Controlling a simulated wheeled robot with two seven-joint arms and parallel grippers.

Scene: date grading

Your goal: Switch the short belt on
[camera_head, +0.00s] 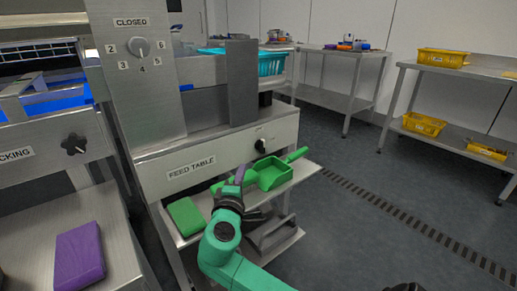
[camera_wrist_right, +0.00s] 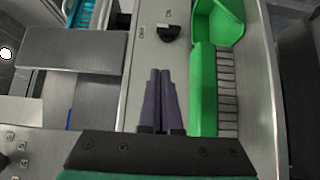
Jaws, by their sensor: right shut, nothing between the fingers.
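A black rotary knob (camera_head: 260,145) sits on the steel front panel (camera_head: 215,155) labelled FEED TABLE. It also shows in the right wrist view (camera_wrist_right: 168,32), with small marks beside it that are too small to read. My right gripper (camera_head: 239,172), with purple fingers, is in front of this panel, below and left of the knob. In the right wrist view its fingers (camera_wrist_right: 160,72) are closed together with nothing between them, and the knob lies a little beyond the tips, apart from them. My left gripper is not in view. The short belt itself cannot be told clearly.
A green scoop (camera_head: 273,176) and a green block (camera_head: 186,215) lie on the shelf below the panel, close to my gripper. A numbered dial (camera_head: 139,47) marked CLOSED and another black knob (camera_head: 74,145) are at left. A purple block (camera_head: 80,255) lies at lower left.

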